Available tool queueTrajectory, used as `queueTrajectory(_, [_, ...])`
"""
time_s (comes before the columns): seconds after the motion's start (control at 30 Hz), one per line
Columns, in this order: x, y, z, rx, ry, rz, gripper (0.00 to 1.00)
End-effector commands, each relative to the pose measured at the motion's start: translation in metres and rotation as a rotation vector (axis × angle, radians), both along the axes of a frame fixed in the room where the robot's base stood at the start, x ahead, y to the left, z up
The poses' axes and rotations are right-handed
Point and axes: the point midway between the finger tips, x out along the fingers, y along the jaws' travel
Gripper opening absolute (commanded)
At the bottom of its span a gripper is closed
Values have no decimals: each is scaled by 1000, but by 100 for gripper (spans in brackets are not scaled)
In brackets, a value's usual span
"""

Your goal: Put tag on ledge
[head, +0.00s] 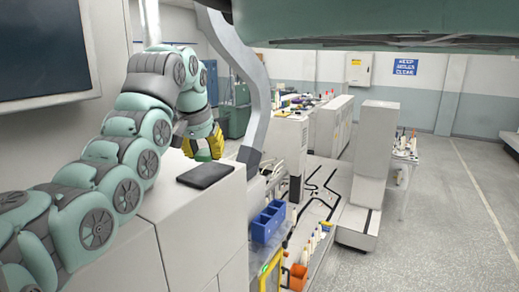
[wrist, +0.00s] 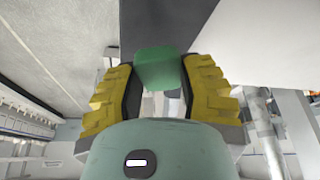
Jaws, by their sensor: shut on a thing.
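My gripper (wrist: 160,78) is shut on a green tag (wrist: 160,62), which sits between its two yellow fingers. In the head view my gripper (head: 204,149) is above the white ledge-like top (head: 165,200) of the cabinets, close to a dark flat pad (head: 205,175). In the wrist view a dark grey surface (wrist: 158,22), which looks like that pad, lies beyond the tag. I cannot tell whether the tag touches it. The tag's lower part is hidden by the gripper.
A dark screen (head: 42,48) hangs on the wall at left. A grey slanted post (head: 253,100) stands right of my gripper. Blue bins (head: 268,222) and an orange bin (head: 298,277) are lower down. The floor (head: 455,215) at right is clear.

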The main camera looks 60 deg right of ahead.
Motion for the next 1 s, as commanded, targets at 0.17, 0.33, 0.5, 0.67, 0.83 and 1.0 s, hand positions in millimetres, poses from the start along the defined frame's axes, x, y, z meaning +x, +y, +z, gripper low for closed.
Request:
queueTrajectory(0.17, [-4, -3, -5, -8, 11, -6, 18])
queueTrajectory(0.33, [-3, -5, -14, -14, 12, -7, 18])
queueTrajectory(0.5, [-4, -2, -27, -3, 9, -6, 18])
queueTrajectory(0.67, [-3, -1, -31, -1, 3, -3, 18])
queueTrajectory(0.83, [-3, -1, -32, -1, 2, -3, 18])
queueTrajectory(1.0, [-2, -1, -34, -1, 2, -2, 18])
